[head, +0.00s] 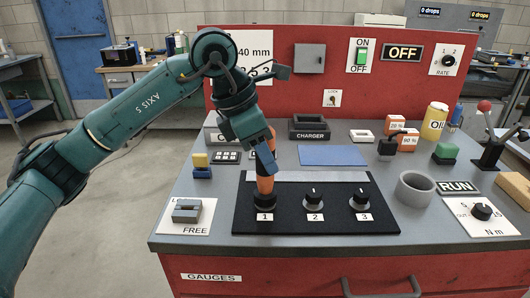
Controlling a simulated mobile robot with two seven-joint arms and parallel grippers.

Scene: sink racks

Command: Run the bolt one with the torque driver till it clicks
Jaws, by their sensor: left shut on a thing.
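My left gripper (264,160) is shut on an orange torque driver (265,186). It holds the driver upright at bolt one, at the left end of the black plate (290,222). The driver's dark lower end (265,200) is over the spot labelled 1 (264,217) and hides the bolt there; I cannot tell how well it is seated. Bolt two (314,195) and bolt three (361,197) stand to the right on the same plate, each with a black top. My right gripper is not in view.
A grey ring (414,188) and a N m dial (482,211) are at right. A FREE block (186,211) is at left. The red panel (290,90) closes off the back.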

